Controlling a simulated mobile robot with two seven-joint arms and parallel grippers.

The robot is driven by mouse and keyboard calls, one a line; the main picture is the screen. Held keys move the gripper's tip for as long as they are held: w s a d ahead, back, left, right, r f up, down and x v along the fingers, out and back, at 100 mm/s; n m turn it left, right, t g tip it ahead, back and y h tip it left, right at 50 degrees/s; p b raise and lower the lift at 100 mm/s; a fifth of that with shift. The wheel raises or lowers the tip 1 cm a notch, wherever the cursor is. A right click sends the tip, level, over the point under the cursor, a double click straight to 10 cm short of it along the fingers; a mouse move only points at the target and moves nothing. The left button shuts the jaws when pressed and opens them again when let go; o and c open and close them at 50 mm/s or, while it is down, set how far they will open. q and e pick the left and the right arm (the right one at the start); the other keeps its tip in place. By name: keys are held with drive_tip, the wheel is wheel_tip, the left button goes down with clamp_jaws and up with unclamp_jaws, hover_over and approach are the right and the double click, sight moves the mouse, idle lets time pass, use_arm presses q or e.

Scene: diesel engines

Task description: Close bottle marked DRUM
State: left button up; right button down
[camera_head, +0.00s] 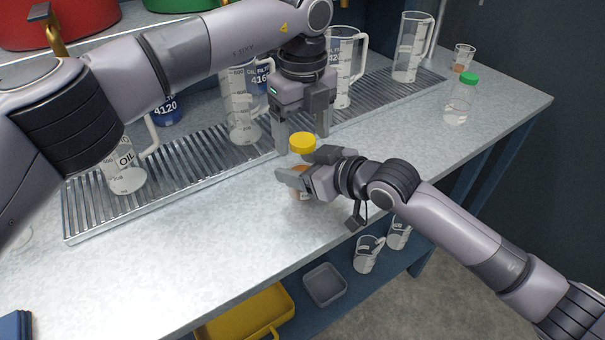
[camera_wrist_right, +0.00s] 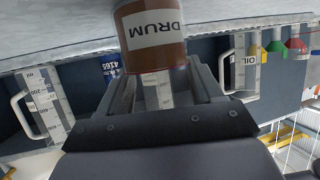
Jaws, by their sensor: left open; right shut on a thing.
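The bottle marked DRUM (camera_wrist_right: 152,55) has brown contents and a white label, upside down in the right wrist view. In the head view it is mostly hidden by my right gripper (camera_head: 293,181), which is shut on its body over the front of the bench. A yellow cap (camera_head: 302,143) shows right above the bottle; I cannot tell whether it is seated or tightened. My left gripper (camera_head: 302,136) is open and points down from above, its fingers on either side of the cap with nothing clearly gripped.
A metal drip grate (camera_head: 190,165) runs along the bench with several clear measuring jugs, one marked OIL (camera_head: 128,175). A green-capped bottle (camera_head: 458,105) and a small beaker (camera_head: 463,58) stand at the right. A yellow bin (camera_head: 250,315) sits below.

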use_arm(q)
drive_tip(key=c, duration=1.1)
drive_tip(key=shift+c, duration=0.3)
drive_tip(key=shift+m, duration=1.7)
drive_tip(key=o, duration=1.2)
drive_tip(key=shift+c, duration=0.2)
drive_tip(key=shift+r, duration=2.2)
